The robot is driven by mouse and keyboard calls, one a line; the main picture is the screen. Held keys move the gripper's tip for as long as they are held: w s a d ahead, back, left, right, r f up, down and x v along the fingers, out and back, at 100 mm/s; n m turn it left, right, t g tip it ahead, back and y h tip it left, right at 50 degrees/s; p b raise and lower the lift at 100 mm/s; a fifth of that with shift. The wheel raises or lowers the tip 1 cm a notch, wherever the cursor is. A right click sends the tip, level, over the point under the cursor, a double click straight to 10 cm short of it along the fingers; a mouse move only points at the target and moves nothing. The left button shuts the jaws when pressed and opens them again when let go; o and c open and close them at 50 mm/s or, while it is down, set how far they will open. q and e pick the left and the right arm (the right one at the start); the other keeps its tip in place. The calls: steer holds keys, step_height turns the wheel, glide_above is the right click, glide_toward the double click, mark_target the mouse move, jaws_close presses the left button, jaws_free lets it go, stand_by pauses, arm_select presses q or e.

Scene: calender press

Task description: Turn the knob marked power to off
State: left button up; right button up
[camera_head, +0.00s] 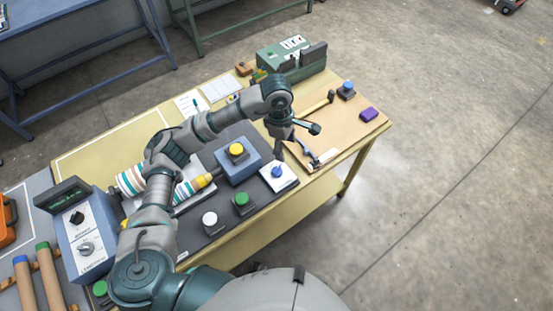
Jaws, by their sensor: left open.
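A blue control box (92,236) with a white face stands at the left. It carries a black knob (77,217) and a grey knob (86,248); their labels are too small to read surely. A blue knob (278,171) sits on a white plate (290,181) at the dark panel's right end. I cannot tell which knob is marked power. My left gripper (293,151) is open and empty, pointing down just above and beyond the blue knob, apart from it in the picture. My arm covers part of the panel. My right gripper is out of view.
A blue box with a yellow button (236,150), a green button (241,199) and a white button (209,218) stand near the knob. A striped roller (131,181) lies left. A green machine (292,62) and a wooden board (350,125) are beyond. Open floor lies right.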

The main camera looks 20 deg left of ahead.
arm_select(q)
steer(key=w+a+y, duration=0.1)
steer(key=a, duration=0.1)
glide_above(277, 169)
steer(key=shift+y, duration=0.3)
step_height(277, 169, down, 8)
steer(key=shift+d+r, duration=0.1)
steer(key=shift+d, duration=0.05)
steer(key=f, duration=0.5)
steer(key=f+p, duration=0.1)
steer(key=f, duration=0.1)
steer(key=shift+a+f, duration=0.3)
steer(key=shift+f, duration=0.4)
steer(key=shift+d, duration=0.15)
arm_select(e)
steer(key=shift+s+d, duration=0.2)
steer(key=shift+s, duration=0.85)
arm_select(q)
steer(key=shift+c, duration=0.2)
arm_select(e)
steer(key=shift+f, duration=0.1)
arm_select(q)
steer(key=c, duration=1.1)
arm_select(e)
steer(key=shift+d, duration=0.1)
